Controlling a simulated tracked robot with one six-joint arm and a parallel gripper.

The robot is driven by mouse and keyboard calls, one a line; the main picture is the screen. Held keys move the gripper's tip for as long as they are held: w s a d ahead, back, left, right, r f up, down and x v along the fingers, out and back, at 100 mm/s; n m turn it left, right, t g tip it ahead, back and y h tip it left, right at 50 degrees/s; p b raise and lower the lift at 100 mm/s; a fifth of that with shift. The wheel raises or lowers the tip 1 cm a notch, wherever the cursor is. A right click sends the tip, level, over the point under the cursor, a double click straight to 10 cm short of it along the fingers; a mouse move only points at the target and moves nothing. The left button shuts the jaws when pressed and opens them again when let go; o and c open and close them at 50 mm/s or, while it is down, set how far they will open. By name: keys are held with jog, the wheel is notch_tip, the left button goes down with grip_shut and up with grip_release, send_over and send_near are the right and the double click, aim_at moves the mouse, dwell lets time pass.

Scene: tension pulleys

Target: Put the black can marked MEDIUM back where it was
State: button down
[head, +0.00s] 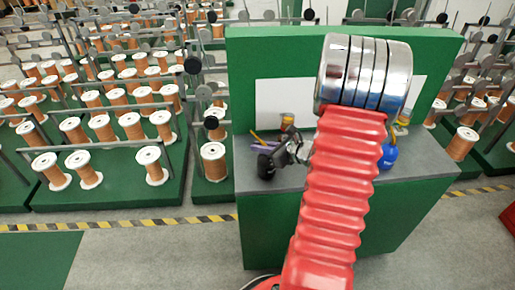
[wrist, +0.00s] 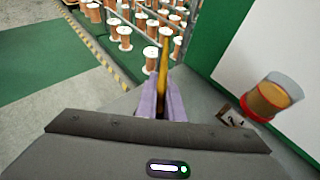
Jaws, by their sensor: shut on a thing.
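In the head view my gripper (head: 264,146) is over the left part of the grey bench top, left of my red arm. In the wrist view the purple jaws (wrist: 164,102) are closed around a thin yellow rod (wrist: 163,72), which points away beyond the fingertips. I cannot make out a black can marked MEDIUM or its lettering in either view. A dark round shape (head: 266,167) shows beside my wrist; I cannot tell what it is. My arm hides the middle of the bench.
A clear jar with amber contents (wrist: 270,97) stands right of my gripper, with a small marked card (wrist: 232,116) beside it. A blue round object (head: 388,157) sits right of my arm. A green panel (head: 270,62) closes the bench's back. Copper spools (head: 152,164) stand left.

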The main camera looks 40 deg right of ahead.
dwell(0.3)
jog(key=c, duration=1.9)
grip_release()
jog(key=shift+s+d+r, duration=0.1)
jog(key=shift+s+r, duration=0.15)
jog(key=shift+s, duration=0.15)
jog(key=v, duration=1.1)
